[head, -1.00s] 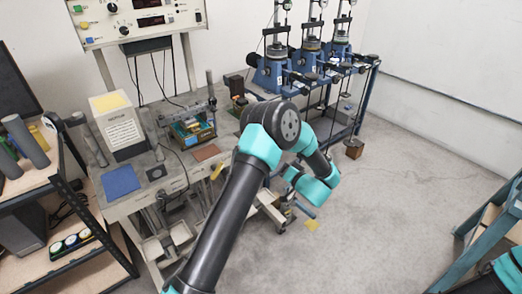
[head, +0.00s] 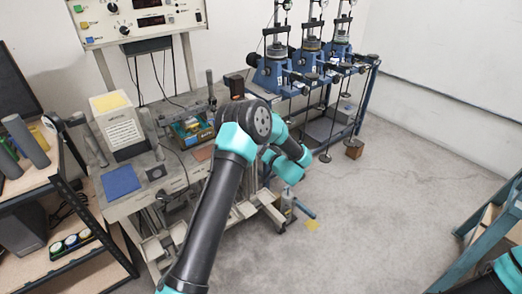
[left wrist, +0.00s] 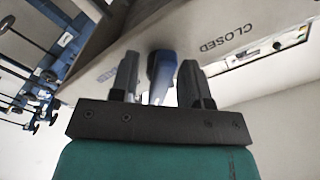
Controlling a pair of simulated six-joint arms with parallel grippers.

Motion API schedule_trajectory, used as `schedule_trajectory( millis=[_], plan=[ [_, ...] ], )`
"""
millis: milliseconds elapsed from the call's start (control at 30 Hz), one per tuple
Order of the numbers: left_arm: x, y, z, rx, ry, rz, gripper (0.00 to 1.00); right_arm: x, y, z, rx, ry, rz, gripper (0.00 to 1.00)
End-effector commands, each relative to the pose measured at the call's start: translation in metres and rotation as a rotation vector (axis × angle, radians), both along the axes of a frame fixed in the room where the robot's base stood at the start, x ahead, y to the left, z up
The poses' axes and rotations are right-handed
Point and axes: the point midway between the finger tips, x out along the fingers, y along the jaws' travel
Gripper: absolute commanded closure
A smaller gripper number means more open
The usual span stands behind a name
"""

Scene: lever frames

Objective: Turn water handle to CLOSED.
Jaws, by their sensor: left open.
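A blue water handle (left wrist: 162,68) shows in the left wrist view, between the two fingers of my left gripper (left wrist: 157,76). The fingers are open, one to each side of the handle. I cannot tell whether either finger touches it. The handle sits by a grey panel (left wrist: 195,22) with the word CLOSED (left wrist: 225,39) printed upside down to the right of the handle. Another label left of the handle is partly hidden and unreadable. In the head view my left arm hides the handle and the left gripper. My right gripper is not in view.
A grey workbench (head: 125,205) stands at the left with a white box (head: 122,130) and a blue mat (head: 120,181). A blue rack of machines (head: 270,72) stands behind. A shelf (head: 95,265) is at the left edge. The floor (head: 390,200) at the right is largely clear.

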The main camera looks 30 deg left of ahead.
Motion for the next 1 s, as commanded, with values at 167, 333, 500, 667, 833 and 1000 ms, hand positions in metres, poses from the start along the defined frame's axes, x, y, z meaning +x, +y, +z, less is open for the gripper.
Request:
schedule_trajectory(
  millis=[167,333,500,667,833,1000],
  plan=[
    [0.0,-0.0001,0.0001,0.0,0.0,0.0,0.59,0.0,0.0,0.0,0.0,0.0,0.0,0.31],
    [-0.0001,-0.0002,0.0,0.0,0.0,0.0,0.76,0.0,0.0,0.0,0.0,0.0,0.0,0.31],
    [-0.0001,-0.0003,0.0,0.0,0.0,0.0,0.92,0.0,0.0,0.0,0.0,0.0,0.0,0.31],
    [-0.0001,-0.0003,0.0,-0.001,-0.002,0.0,0.96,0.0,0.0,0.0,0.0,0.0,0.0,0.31],
    [-0.0002,-0.0003,-0.0001,-0.007,-0.018,0.0,0.96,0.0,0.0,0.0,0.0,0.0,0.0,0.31],
    [-0.0002,-0.0003,-0.0001,-0.026,-0.068,0.0,0.96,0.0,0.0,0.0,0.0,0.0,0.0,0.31]
  ],
)
